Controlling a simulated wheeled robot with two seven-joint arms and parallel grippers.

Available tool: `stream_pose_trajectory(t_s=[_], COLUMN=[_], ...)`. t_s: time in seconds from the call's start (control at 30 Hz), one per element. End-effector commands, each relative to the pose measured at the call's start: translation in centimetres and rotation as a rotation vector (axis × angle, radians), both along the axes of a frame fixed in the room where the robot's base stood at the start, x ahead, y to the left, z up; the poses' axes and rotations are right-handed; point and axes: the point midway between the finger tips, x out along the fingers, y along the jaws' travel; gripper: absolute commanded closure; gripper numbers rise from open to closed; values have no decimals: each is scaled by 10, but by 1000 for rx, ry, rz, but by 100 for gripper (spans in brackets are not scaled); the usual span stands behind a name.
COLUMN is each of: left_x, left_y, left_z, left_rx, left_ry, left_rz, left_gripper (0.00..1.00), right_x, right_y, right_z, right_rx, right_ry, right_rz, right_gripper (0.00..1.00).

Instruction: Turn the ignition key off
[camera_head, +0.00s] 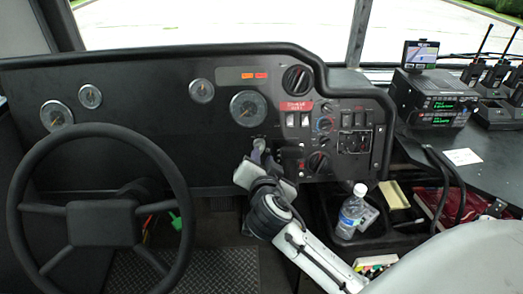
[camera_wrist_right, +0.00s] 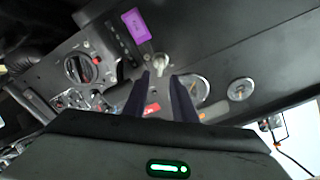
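The ignition key (camera_wrist_right: 161,61) shows in the right wrist view as a small pale key in the dark dash panel, beside a purple tag (camera_wrist_right: 136,25). In the head view the key (camera_head: 259,144) is a small light shape below the large gauge, partly hidden by my right gripper (camera_head: 259,160). In the wrist view the right gripper (camera_wrist_right: 160,77) has its two dark fingers apart with an empty gap between them. The key lies just beyond the fingertips, in line with the gap; I cannot tell if they touch. My left gripper is not in view.
A steering wheel (camera_head: 100,222) stands at the left. A switch panel (camera_head: 338,135) is right of the key. A water bottle (camera_head: 350,212) stands in a console tray near my right forearm. A radio unit (camera_head: 435,100) sits at the right.

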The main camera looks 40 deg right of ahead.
Motion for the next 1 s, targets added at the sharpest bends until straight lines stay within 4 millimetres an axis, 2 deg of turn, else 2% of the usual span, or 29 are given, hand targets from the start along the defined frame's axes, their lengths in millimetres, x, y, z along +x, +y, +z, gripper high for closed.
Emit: stream_pose_trajectory(t_s=[0.1, 0.3, 0.47, 0.73, 0.77, 0.9, 1.0], left_x=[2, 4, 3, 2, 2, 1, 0], left_y=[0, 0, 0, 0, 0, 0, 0], left_z=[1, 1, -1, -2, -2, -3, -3], left_rx=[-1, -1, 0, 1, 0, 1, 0], left_ry=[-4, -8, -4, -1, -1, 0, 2], left_rz=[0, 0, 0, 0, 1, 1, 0], left_gripper=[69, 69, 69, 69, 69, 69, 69], right_x=[20, 43, 52, 53, 53, 53, 53], right_y=[-13, -28, -33, -34, -34, -34, -34], right_z=[-7, -18, -22, -22, -22, -22, -23], right_rx=[-4, -2, 0, 1, 1, 1, 0], right_ry=[1, 2, 2, 2, 2, 2, 3], right_rz=[-1, 1, 2, 3, 2, 2, 2], right_gripper=[75, 75, 75, 75, 77, 100, 100])
